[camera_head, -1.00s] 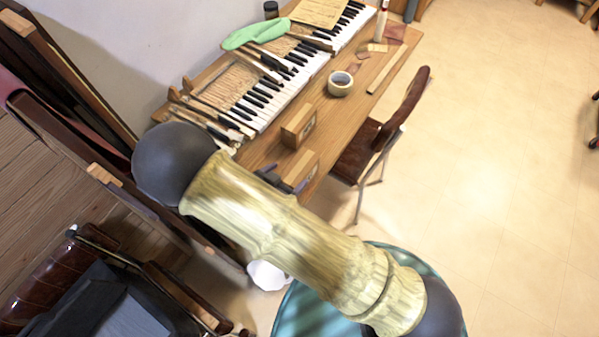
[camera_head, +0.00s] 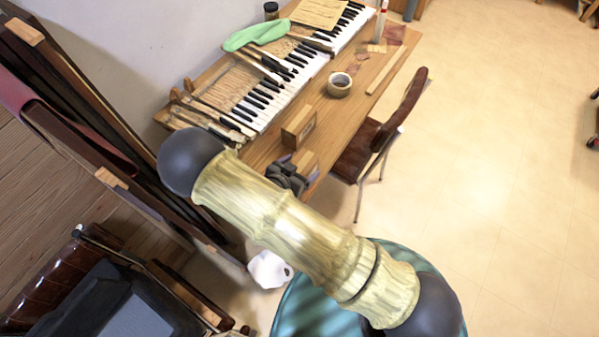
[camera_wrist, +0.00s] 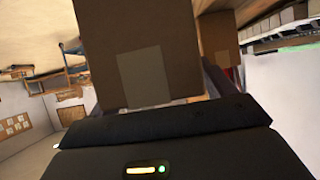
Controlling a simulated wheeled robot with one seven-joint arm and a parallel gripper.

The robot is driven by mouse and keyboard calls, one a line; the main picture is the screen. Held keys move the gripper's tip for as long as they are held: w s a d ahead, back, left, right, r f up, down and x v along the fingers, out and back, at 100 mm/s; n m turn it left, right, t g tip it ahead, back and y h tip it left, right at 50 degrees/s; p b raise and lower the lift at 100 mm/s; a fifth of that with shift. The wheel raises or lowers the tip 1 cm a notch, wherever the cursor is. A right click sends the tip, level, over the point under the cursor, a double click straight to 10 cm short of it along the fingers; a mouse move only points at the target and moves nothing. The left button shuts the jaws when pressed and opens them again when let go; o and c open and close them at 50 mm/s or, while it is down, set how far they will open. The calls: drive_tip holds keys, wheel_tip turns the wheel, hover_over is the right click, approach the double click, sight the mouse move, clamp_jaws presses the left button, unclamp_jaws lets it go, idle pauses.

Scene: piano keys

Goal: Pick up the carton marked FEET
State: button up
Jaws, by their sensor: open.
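Two small brown cartons stand on the wooden desk. The farther carton (camera_head: 299,124) has a dark mark on its side, too small to read. The nearer carton (camera_head: 309,165) stands close to the desk's near end, partly hidden by my gripper (camera_head: 292,176); I cannot read any FEET mark on either. In the wrist view the nearer carton (camera_wrist: 140,35) fills the space just ahead of my gripper, with a paler tape patch on its face. My open fingers show at its left and right sides; contact cannot be told. The farther carton (camera_wrist: 218,40) shows behind it to the right.
Piano keys (camera_head: 268,100) run along the desk by the wall, with a green cloth (camera_head: 256,35) on them. A tape roll (camera_head: 339,84) lies beyond the cartons. A chair (camera_head: 385,130) stands at the desk's right side. Open floor (camera_head: 490,170) lies farther right.

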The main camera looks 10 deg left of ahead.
idle(0.5)
drive_tip(key=c, duration=1.2)
wheel_tip(320, 180, up, 10)
drive_tip(key=shift+b, duration=0.75)
